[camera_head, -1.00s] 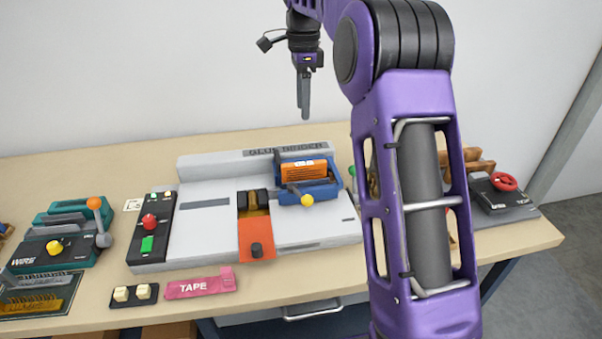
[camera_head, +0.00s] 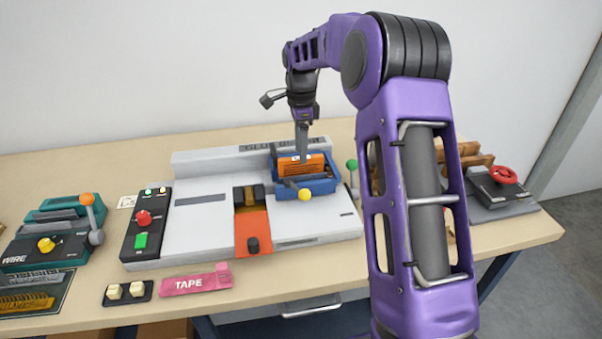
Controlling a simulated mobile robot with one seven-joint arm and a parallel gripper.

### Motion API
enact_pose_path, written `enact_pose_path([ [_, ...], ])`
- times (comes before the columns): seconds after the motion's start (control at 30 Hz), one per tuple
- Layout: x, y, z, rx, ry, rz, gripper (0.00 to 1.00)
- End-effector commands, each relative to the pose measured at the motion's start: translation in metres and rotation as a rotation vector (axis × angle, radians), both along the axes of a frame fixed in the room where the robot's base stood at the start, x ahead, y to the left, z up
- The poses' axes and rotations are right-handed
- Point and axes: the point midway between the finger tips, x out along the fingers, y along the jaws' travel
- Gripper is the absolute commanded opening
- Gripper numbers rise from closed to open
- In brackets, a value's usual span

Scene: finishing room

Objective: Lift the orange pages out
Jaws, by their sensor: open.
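The orange pages (camera_head: 289,167) sit in a blue clamp (camera_head: 321,187) with a yellow knob (camera_head: 305,195), on the right part of the grey glue binder (camera_head: 196,218). My gripper (camera_head: 302,158) points straight down with its fingertips at the top of the orange pages. Its jaws are open. The fingers overlap in this view, so I cannot tell whether they stand on both sides of the pages or touch them. The fingers hide a small part of the pages.
A control box with red and green buttons (camera_head: 144,222) stands left of the binder, the teal wire machine (camera_head: 50,244) further left. A pink tape piece (camera_head: 195,284) lies in front. A green-knobbed lever (camera_head: 351,165) is to the right. My arm hides part of the right side.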

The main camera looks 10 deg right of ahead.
Motion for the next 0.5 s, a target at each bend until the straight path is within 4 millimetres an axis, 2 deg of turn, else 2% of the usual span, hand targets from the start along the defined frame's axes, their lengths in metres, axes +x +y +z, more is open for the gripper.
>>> enact_pose_path([
  [0.03,0.000,0.000,-0.010,0.001,0.004,0.001,0.57],
  [0.13,0.000,0.000,-0.021,0.000,0.002,0.001,0.57],
  [0.37,0.000,0.000,-0.023,-0.001,-0.001,0.001,0.57],
  [0.5,0.000,0.000,-0.023,-0.001,-0.001,0.001,0.34],
])
